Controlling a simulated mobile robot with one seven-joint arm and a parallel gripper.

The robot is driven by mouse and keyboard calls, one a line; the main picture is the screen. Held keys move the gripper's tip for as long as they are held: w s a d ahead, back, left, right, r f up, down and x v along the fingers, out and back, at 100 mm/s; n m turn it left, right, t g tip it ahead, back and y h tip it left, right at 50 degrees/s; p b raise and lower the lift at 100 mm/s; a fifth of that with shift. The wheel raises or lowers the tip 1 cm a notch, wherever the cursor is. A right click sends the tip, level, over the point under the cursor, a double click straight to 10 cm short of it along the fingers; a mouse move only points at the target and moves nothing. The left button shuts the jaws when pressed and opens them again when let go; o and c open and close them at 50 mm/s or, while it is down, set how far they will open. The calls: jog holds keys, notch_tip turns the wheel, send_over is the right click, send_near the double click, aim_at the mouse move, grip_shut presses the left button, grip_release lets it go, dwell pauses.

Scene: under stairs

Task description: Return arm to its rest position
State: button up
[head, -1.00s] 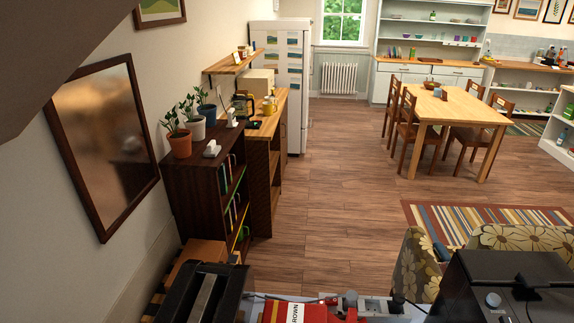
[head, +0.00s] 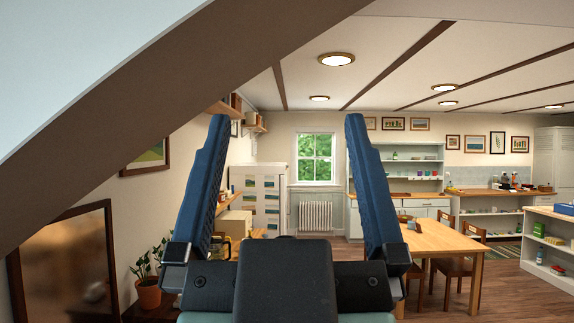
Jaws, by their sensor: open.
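My gripper (head: 280,120) is in the middle of the head view, close to the camera. Its two blue fingers point up and stand wide apart. Nothing is between them; the window and the white fridge show through the gap. The dark gripper body covers the lower middle of the view and hides the floor there. The rest of my arm is mostly hidden behind it.
The sloped underside of the stairs (head: 150,125) cuts across the upper left. A framed mirror (head: 70,268) and potted plants (head: 148,290) are at lower left. A wooden table (head: 450,238) with chairs stands at right. A white fridge (head: 262,200) is at the back.

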jog(key=shift+s+r, duration=0.1)
notch_tip(320, 180, down, 7)
jog(key=b, duration=0.7)
dwell(0.6)
